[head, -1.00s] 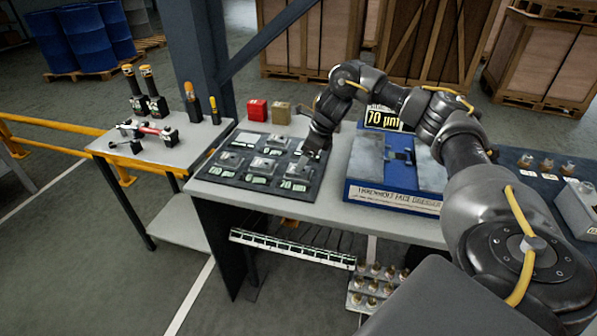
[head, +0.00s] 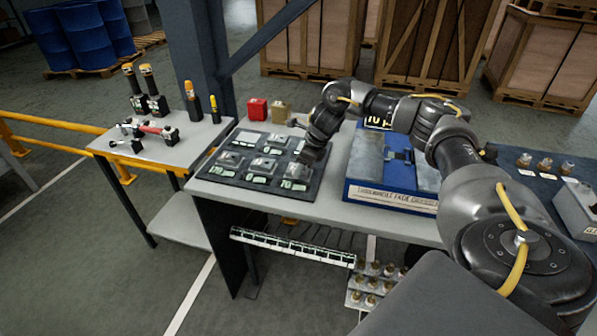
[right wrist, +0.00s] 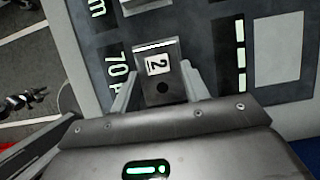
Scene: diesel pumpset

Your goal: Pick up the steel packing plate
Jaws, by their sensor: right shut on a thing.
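In the head view my right gripper (head: 306,160) points down at the right side of the dark tray (head: 208,179) and partly hides the plate there. I cannot tell whether the plate is clear of the tray. Several similar plates, such as one plate (head: 230,159), lie in the tray beside labels. My left gripper is not in view.
A blue box (head: 392,195) with grey top panels stands right of the tray. A side table (head: 180,145) with tools is at the left. My right arm spans above the blue box.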

